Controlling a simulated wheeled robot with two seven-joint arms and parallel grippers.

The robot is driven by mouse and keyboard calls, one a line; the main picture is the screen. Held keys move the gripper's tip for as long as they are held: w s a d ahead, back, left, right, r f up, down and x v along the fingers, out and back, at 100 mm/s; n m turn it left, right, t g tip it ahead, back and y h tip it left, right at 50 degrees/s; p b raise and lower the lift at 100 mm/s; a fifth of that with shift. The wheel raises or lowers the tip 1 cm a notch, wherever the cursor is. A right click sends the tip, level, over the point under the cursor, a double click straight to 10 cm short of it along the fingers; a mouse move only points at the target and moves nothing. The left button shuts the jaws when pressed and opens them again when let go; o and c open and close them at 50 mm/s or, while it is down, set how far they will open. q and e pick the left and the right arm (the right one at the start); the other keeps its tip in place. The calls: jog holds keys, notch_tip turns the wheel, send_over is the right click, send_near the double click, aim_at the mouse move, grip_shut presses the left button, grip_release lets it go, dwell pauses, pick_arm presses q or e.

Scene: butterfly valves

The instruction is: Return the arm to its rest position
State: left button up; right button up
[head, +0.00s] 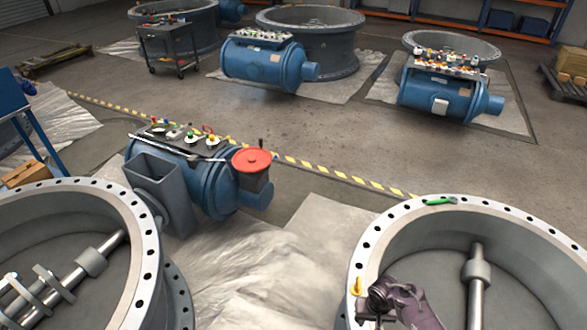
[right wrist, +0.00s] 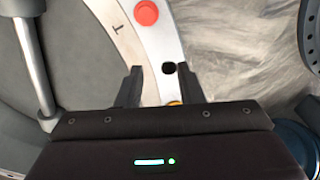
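My right gripper (head: 372,310) is over the left part of the right valve body's flange (head: 375,228). The right wrist view shows its two dark fingers (right wrist: 159,72) apart, with the pale flange and a dark bolt hole between them and nothing held. A yellow piece (head: 356,286) is on the rim close beside the gripper. A yellow-orange edge (right wrist: 175,103) shows at the base of the right finger, mostly hidden by the gripper housing. My left gripper is not in view.
A green piece (head: 439,200) lies on the far rim. A red round plug (right wrist: 146,13) sits on the flange ahead of the fingers. A blue actuator (head: 205,180) with a red handwheel (head: 252,160) stands at the left. Plastic sheeting (head: 285,265) covers the floor between the valve bodies.

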jog(key=s+a+r+n+t, duration=0.1)
jog(key=s+r, duration=0.4)
jog(key=r, duration=0.5)
jog(key=s+a+r+n+t, duration=0.1)
jog(key=s+r, duration=0.3)
jog(key=r, duration=0.6)
jog(key=s+a+r+n+t, duration=0.15)
jog(key=s+r, duration=0.35)
jog(key=r, duration=0.5)
notch_tip(320, 180, down, 31)
jog(key=s+g+b, duration=0.1)
jog(key=b, duration=0.1)
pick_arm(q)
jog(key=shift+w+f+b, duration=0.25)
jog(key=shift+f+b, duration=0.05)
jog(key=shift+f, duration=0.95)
pick_arm(e)
jog(key=s+d+f, duration=0.2)
jog(key=s+f, duration=0.8)
jog(key=s+d+f+g, duration=0.1)
jog(key=s+d+f, duration=0.1)
jog(key=s+f, duration=0.8)
jog(key=shift+n+g, duration=0.25)
